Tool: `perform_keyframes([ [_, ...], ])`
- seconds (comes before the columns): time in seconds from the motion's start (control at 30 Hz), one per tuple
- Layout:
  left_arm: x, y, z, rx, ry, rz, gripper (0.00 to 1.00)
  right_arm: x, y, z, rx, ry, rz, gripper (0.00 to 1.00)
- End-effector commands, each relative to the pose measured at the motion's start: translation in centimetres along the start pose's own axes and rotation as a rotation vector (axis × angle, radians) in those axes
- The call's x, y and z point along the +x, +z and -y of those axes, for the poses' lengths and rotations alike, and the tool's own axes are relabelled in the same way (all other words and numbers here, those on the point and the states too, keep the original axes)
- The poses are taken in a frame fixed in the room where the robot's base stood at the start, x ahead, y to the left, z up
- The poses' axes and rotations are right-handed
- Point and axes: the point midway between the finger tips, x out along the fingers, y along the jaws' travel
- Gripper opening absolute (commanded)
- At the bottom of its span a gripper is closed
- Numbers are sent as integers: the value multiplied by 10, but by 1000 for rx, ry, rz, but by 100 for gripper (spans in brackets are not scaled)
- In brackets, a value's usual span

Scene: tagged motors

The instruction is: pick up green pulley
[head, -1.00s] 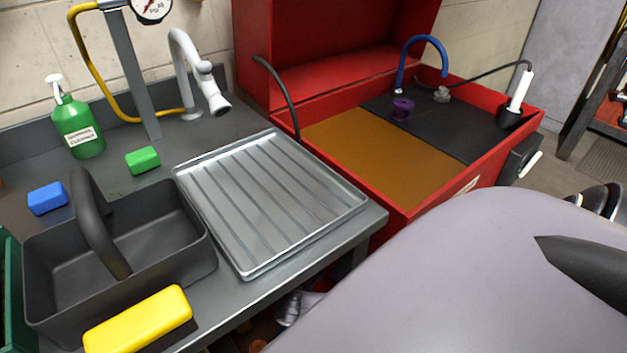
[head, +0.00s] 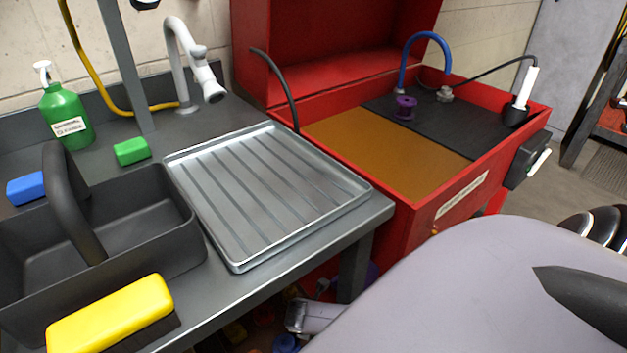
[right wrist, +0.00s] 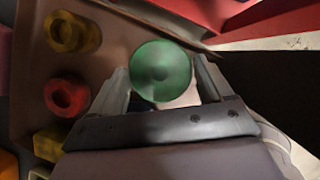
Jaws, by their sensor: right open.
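The green pulley (right wrist: 160,70) shows in the right wrist view as a round green disc seen end-on. It lies between the two fingers of my right gripper (right wrist: 161,84), which is open. One finger is on each side of the pulley, and I cannot tell whether either touches it. The pulley's lower edge is close to the gripper body. No green pulley shows in the head view, and neither gripper can be made out there.
A yellow part (right wrist: 72,31), a red one (right wrist: 67,96) and another yellow one (right wrist: 50,142) lie left of the pulley on a brown surface (right wrist: 118,42). In the head view, a metal drain tray (head: 265,195) lies beside a red sink station (head: 400,225) with a purple part (head: 404,107).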

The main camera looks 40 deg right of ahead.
Motion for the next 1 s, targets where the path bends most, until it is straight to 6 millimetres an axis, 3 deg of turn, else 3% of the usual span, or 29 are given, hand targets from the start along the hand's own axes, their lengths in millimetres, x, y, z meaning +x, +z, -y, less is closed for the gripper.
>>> perform_keyframes([
  [0.27,1,1,0,0,0,0,43,2,0,0,0,1,0,80],
  [0.37,1,1,0,0,0,-2,43,2,0,0,0,1,0,50],
  [0.4,1,1,0,0,0,-2,43,2,0,0,0,1,0,45],
  [0.77,0,0,-1,-3,0,-1,43,-1,2,-1,0,3,2,45],
  [1.0,-8,-11,-2,-9,0,-1,43,-18,11,-1,0,3,3,45],
])
